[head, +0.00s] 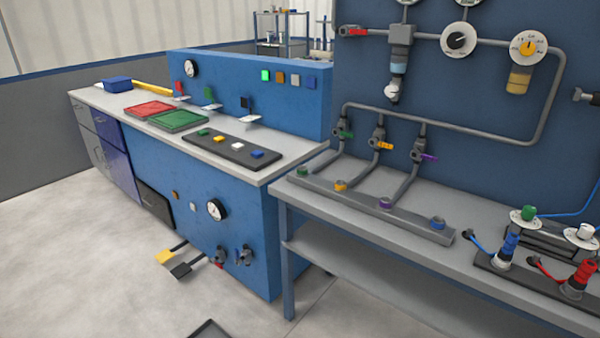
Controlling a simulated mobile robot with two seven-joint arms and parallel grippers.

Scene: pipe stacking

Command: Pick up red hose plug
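A red plug (580,277) stands upright at the right end of the grey workbench, in a light round socket on a dark strip. A short red hose (545,268) runs left from it to a dark fitting. Its lower right is close to the picture edge. A blue plug (509,246) with a blue hose stands just left of it on the same strip. Neither of my grippers shows in the head view.
Behind the plugs are a green knob (528,212) and a white knob (585,230) on round dials. A grey rail (410,219) with coloured rings lies along the bench. A pipe panel (460,130) rises behind. A blue console (240,220) stands left; floor in front is mostly clear.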

